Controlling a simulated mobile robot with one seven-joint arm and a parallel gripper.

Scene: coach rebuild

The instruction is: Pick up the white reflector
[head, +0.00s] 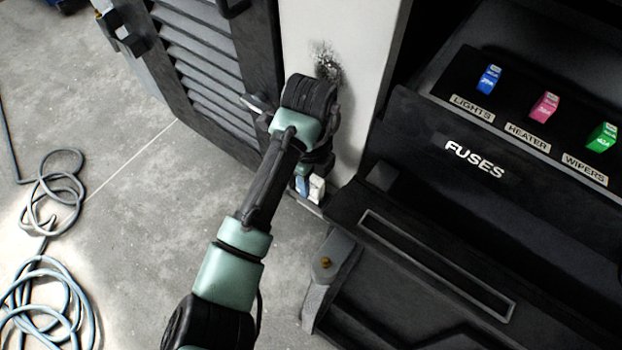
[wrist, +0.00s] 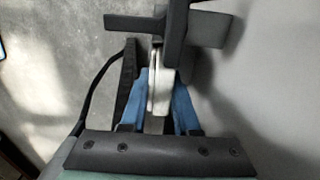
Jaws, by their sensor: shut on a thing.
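My gripper (wrist: 161,82) has two blue fingers in the wrist view, shut on a narrow white piece that appears to be the white reflector (wrist: 158,94). The piece lies lengthwise between the fingers, seen nearly edge-on. In the head view my gripper (head: 308,186) is low beside the foot of a pale post, mostly hidden by my own wrist. A small white part of the reflector (head: 317,187) shows next to a blue finger there. I cannot tell whether the reflector touches anything besides the fingers.
A dark bracket (wrist: 175,28) stands very close beyond the fingertips. The pale post (head: 345,60) and a louvred dark panel (head: 205,65) rise behind my arm. A black fuse box (head: 475,158) with coloured fuses is at right. A coiled hose (head: 45,290) lies on open floor at left.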

